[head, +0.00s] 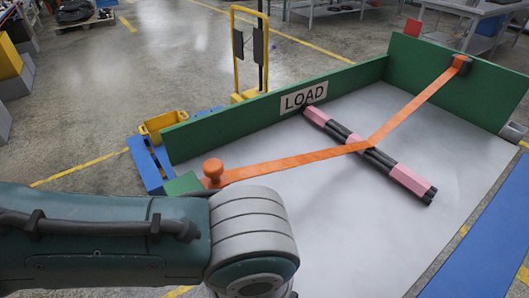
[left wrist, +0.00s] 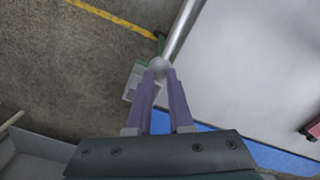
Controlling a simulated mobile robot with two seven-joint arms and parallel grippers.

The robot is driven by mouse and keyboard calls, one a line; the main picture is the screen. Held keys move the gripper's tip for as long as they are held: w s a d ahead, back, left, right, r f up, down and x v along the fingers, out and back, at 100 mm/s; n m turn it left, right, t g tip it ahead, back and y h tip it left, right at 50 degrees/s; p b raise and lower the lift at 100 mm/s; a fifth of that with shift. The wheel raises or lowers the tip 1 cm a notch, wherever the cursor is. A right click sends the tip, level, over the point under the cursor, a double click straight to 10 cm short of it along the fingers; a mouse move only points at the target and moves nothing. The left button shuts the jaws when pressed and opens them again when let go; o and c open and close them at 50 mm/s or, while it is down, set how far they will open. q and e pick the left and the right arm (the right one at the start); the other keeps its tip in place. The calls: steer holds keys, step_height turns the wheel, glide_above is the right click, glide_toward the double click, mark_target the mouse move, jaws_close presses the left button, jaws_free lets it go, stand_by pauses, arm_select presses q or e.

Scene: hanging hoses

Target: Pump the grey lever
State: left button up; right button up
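In the left wrist view, a grey lever (left wrist: 184,27) is a smooth rod coming down from the top edge, with a round knob (left wrist: 160,64) at its near end. The purple fingers of my left gripper (left wrist: 163,73) point at the knob, their tips at or just short of it. A gap shows between the fingers; I cannot tell whether they clasp the knob. In the head view, my left arm crosses the lower left; its gripper and the lever do not show there. My right gripper is in neither view.
A white load bed (head: 335,235) with green side boards (head: 240,117) lies ahead. An orange strap (head: 290,162) crosses pink-and-black bars (head: 345,135). A LOAD sign (head: 303,97), a yellow frame (head: 236,55) and a blue pallet (head: 146,166) stand around it. Concrete floor is open at the left.

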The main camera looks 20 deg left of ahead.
arm_select(q)
steer(key=shift+f, duration=0.3)
steer(key=shift+s+f+b, duration=0.1)
steer(key=shift+f+b, duration=0.7)
steer(key=shift+f, duration=0.25)
step_height(320, 180, up, 6)
steer(key=p, duration=0.6)
steer(key=shift+a+f, duration=0.15)
steer(key=r+p, duration=0.1)
steer(key=w+a+r+p, duration=0.1)
steer(key=r+p, duration=0.2)
steer(key=shift+w+a, duration=0.25)
steer(key=shift+r, duration=0.1)
